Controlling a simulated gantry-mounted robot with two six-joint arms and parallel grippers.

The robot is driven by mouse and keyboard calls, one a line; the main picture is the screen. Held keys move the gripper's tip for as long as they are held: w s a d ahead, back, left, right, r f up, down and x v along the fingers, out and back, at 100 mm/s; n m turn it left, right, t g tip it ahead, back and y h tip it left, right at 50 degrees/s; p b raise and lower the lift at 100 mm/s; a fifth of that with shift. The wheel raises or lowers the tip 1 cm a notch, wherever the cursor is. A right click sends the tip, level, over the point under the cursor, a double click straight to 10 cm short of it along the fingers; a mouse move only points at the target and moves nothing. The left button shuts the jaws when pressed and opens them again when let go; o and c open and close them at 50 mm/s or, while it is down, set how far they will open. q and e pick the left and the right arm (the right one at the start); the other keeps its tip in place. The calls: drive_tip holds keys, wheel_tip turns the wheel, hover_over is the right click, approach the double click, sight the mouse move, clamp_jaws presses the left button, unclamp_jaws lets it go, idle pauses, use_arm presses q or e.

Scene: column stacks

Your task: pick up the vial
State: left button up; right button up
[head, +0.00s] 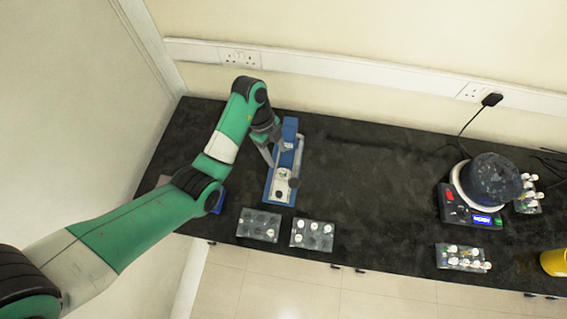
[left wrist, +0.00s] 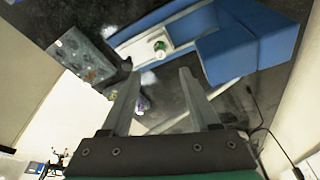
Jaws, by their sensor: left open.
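My left gripper (head: 273,150) is over the blue-and-white holder (head: 270,190), near its middle. In the left wrist view the gripper (left wrist: 158,79) is open, with nothing held between its fingers. A small round white-and-green top (left wrist: 160,46), which may be the vial, sits in the pale channel of the holder (left wrist: 128,36), beyond the fingertips. In the head view a white round piece (head: 281,174) shows on the holder's near half. Which of the small pieces is the vial I cannot tell for sure. My right gripper is not in view.
Two grey racks, left (head: 258,225) and right (head: 312,235), stand near the front edge, the right one with white-capped vials. A scale (head: 460,215) with a dark round vessel (head: 490,178) and another rack (head: 462,257) are at right. The middle of the bench is clear.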

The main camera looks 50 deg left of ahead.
sight(283, 170)
use_arm(q)
drive_tip(key=b+x, duration=0.1)
drive_tip(key=x, duration=0.2)
drive_tip(key=shift+d+f, duration=0.1)
drive_tip(key=shift+f, duration=0.45)
drive_tip(key=b+x, duration=0.2)
drive_tip(key=x, duration=0.3)
drive_tip(key=shift+f+b, duration=0.15)
drive_tip(key=shift+b, duration=0.25)
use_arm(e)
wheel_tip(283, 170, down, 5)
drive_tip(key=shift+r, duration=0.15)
use_arm(q)
clamp_jaws()
